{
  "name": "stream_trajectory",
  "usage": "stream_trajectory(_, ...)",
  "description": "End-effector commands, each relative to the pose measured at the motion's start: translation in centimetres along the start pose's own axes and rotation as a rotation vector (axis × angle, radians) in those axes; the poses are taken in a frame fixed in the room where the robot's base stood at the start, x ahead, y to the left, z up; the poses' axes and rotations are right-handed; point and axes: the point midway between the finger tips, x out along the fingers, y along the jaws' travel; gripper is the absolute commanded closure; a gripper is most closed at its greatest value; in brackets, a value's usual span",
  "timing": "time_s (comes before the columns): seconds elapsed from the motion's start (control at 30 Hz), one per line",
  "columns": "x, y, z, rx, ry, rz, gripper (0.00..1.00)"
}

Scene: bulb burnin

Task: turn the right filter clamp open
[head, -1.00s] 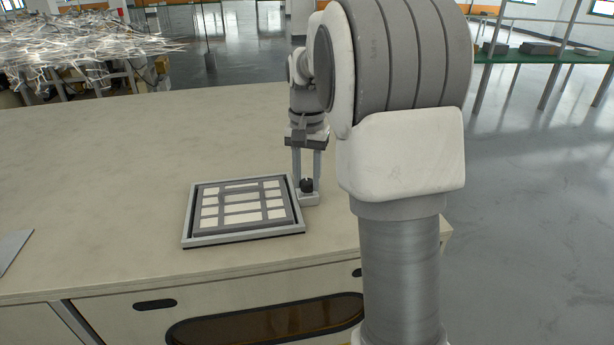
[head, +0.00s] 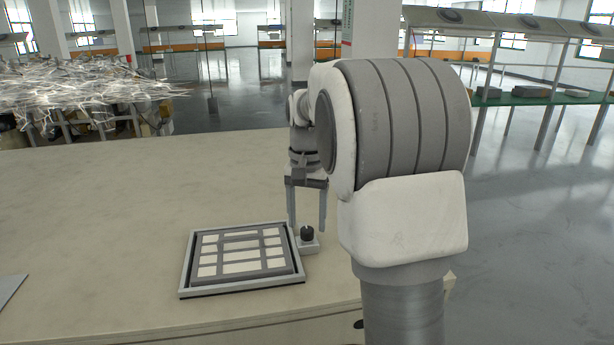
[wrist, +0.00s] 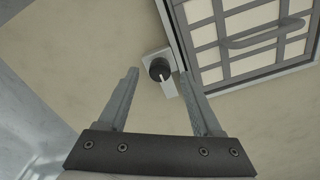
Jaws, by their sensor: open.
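The right filter clamp is a black knob (head: 307,233) on a small light grey block at the right edge of the filter frame (head: 188,262). In the wrist view the black knob (wrist: 159,69) shows a pale pointer mark, and its block lies beside the frame's edge. The filter has pale panels in a grey grid, with a grey handle (wrist: 262,33). My gripper (head: 307,226) is open and points down over the clamp. In the wrist view my gripper (wrist: 158,75) has its two fingers apart, with the knob between and beyond their tips. Nothing is held.
The pale tabletop (head: 100,210) is mostly clear left of the filter. A flat grey piece (head: 10,290) lies at the left edge. A heap of pale strips (head: 75,85) stands on a table behind. My arm hides part of the right side.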

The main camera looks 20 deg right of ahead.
Motion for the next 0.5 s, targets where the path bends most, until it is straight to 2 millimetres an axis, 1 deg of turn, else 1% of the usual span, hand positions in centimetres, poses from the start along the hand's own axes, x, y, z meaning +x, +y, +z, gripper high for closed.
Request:
stream_trajectory(0.03,-1.1,0.0,0.0,0.0,0.004,-0.002,0.33)
stream_trajectory(0.3,-7.9,0.0,-0.1,0.0,0.006,-0.002,0.33)
stream_trajectory(0.4,-10.3,0.0,-0.1,0.001,0.005,-0.002,0.33)
stream_trajectory(0.5,-12.3,0.0,-0.1,0.001,0.004,-0.002,0.33)
